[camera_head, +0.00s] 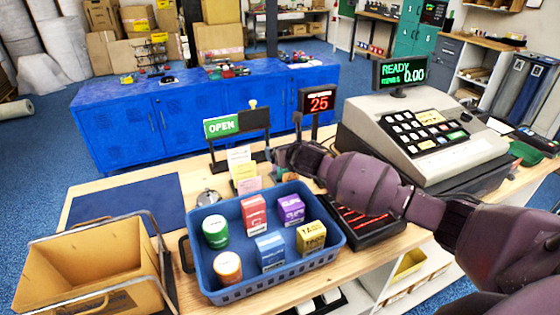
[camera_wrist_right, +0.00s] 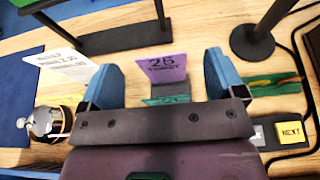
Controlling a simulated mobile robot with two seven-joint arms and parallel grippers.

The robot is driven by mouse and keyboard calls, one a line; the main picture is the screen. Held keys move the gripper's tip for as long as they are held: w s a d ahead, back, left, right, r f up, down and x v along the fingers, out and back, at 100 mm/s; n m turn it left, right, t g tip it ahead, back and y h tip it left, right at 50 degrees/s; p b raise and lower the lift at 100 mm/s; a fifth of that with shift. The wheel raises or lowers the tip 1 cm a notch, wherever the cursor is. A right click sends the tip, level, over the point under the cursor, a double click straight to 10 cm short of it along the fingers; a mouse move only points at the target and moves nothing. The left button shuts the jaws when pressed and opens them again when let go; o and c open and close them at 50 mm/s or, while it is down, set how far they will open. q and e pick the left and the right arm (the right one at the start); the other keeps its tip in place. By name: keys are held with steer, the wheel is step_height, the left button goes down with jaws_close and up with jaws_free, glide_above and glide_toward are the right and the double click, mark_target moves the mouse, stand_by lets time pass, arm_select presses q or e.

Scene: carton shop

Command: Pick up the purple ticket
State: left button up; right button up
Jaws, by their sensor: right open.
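The purple ticket (camera_wrist_right: 163,66) stands in the right wrist view with "25" printed on it, held up by a small grey stand (camera_wrist_right: 171,90). My right gripper (camera_wrist_right: 166,78) is open, with one blue fingertip to the left of the ticket and one to the right, apart from it in the picture. In the head view my right arm reaches in from the right, and the right gripper (camera_head: 284,160) is over the counter behind the blue basket. I cannot make out the ticket there; the gripper seems to hide it. My left gripper is not in view.
A blue basket (camera_head: 265,290) of small boxes and tins stands in front. A bell (camera_head: 208,197), standing paper cards (camera_head: 242,168), an OPEN sign (camera_head: 221,127) and a red "25" display (camera_head: 318,100) are close by. The cash register (camera_head: 425,135) stands right. A yellow NEXT button (camera_wrist_right: 290,132) is beside the gripper.

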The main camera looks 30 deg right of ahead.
steer(key=shift+x, duration=0.75)
steer(key=c, duration=1.3)
